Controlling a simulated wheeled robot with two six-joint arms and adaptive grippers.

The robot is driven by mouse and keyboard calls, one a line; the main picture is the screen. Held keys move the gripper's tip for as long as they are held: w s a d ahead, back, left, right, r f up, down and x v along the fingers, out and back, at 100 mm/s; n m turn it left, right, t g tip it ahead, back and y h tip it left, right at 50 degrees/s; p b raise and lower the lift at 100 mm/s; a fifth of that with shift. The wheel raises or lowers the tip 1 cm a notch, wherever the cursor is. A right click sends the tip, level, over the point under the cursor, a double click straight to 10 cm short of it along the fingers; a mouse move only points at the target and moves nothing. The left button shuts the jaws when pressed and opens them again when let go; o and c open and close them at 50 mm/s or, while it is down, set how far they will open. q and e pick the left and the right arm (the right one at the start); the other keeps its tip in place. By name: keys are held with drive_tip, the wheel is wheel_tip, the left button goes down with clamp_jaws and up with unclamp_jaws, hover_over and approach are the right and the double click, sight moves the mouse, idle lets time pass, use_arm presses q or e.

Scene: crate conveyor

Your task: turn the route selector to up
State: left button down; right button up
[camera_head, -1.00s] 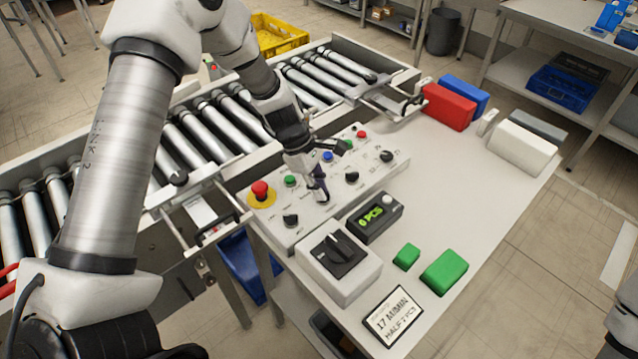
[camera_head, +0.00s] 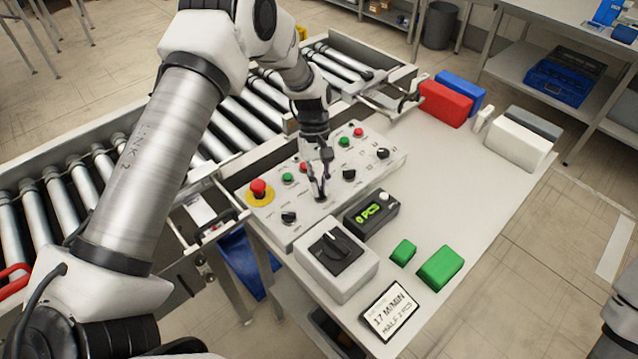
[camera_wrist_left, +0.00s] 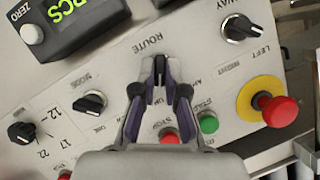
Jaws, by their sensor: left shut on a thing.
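The control panel (camera_head: 268,218) carries several dark knobs and coloured buttons. The route selector (camera_wrist_left: 159,78) is a dark knob beside the printed word ROUTE in the left wrist view. My left gripper (camera_wrist_left: 160,92) has one finger on each side of this knob and is shut on it. In the head view my left gripper (camera_head: 320,192) points down onto the panel and its fingers largely hide the knob. Whether the knob points up cannot be told clearly. My right gripper is not in view.
A red mushroom button (camera_wrist_left: 281,111) on a yellow ring sits at the panel's end. A WAY knob (camera_wrist_left: 238,29) and a MODE knob (camera_wrist_left: 90,103) flank the selector. A counter box (camera_head: 372,213) and a large rotary switch box (camera_head: 337,259) stand close in front. The roller conveyor (camera_head: 215,135) lies behind.

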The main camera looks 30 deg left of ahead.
use_arm(q)
drive_tip(key=shift+s+d+f+m+g+y, duration=0.1)
drive_tip(key=shift+m+g+y, duration=0.1)
drive_tip(key=shift+m, duration=0.45)
drive_tip(key=shift+f+m+g+y, duration=0.1)
drive_tip(key=shift+m+y, duration=0.1)
drive_tip(key=shift+m, duration=0.45)
drive_tip(key=c, duration=1.2)
unclamp_jaws()
drive_tip(key=shift+r, duration=0.1)
drive_tip(key=shift+r, duration=0.1)
drive_tip(key=v, duration=1.2)
